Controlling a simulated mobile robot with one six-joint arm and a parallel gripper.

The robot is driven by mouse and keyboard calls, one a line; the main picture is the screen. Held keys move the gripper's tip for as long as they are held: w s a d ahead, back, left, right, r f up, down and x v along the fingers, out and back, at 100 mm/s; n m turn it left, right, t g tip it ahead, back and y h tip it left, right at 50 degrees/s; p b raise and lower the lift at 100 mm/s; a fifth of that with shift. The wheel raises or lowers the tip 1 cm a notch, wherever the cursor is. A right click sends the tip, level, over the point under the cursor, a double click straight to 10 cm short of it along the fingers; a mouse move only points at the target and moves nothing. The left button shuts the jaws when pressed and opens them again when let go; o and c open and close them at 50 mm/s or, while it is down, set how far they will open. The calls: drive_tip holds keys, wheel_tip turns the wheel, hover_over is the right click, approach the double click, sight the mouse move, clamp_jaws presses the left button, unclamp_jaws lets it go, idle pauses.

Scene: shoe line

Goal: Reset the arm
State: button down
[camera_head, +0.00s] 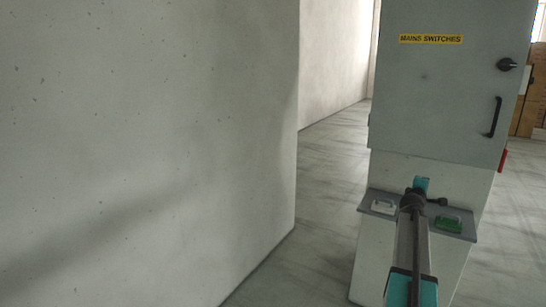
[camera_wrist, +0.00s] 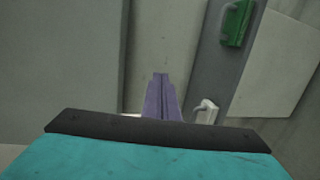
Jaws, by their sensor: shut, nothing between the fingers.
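My gripper (camera_wrist: 161,77) shows in the wrist view as two purple fingers pressed together, with nothing between them. It points toward the pale face of the cabinet, beside a dark grey panel (camera_wrist: 217,65). In the head view my arm reaches forward to the front of the cabinet (camera_head: 445,95), and its fingers cannot be made out there.
The cabinet has a yellow "MAINS SWITCHES" label (camera_head: 431,39), a black knob (camera_head: 507,64) and a black handle (camera_head: 495,117). A large pale wall (camera_head: 150,130) fills the left. Open floor (camera_head: 325,205) lies between wall and cabinet.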

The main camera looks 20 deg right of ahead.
drive_tip(key=w+a+f+n+y, duration=0.1)
drive_tip(key=w+a+f+y, duration=0.1)
drive_tip(key=w+a+f, duration=0.4)
drive_tip(key=w+a+f+y, duration=0.1)
drive_tip(key=a+f, duration=0.7)
drive_tip(key=f, duration=0.2)
drive_tip(key=w+a+f+n+y, duration=0.1)
drive_tip(key=w+a+f+y, duration=0.1)
drive_tip(key=w+a+f, duration=0.4)
drive_tip(key=s+a+f+g+y+b, duration=0.1)
drive_tip(key=s+a+f+y, duration=0.15)
drive_tip(key=a+f, duration=1)
drive_tip(key=s+a+f+g+y+b, duration=0.1)
drive_tip(key=s+a+f, duration=0.3)
drive_tip(key=a+f, duration=0.85)
drive_tip(key=s+a+f+m+g+y, duration=0.1)
drive_tip(key=s+a+f+g+y, duration=0.3)
drive_tip(key=s+a+f, duration=1.45)
drive_tip(key=s+a+m+g, duration=0.3)
drive_tip(key=s+a+g, duration=0.1)
drive_tip(key=s, duration=0.8)
drive_tip(key=s+a+r+m+g+y, duration=0.1)
drive_tip(key=s+a+m+g, duration=0.3)
drive_tip(key=s, duration=0.9)
drive_tip(key=shift+s+a+r+m, duration=0.2)
drive_tip(key=shift+a+r+m, duration=0.1)
drive_tip(key=shift+a, duration=0.45)
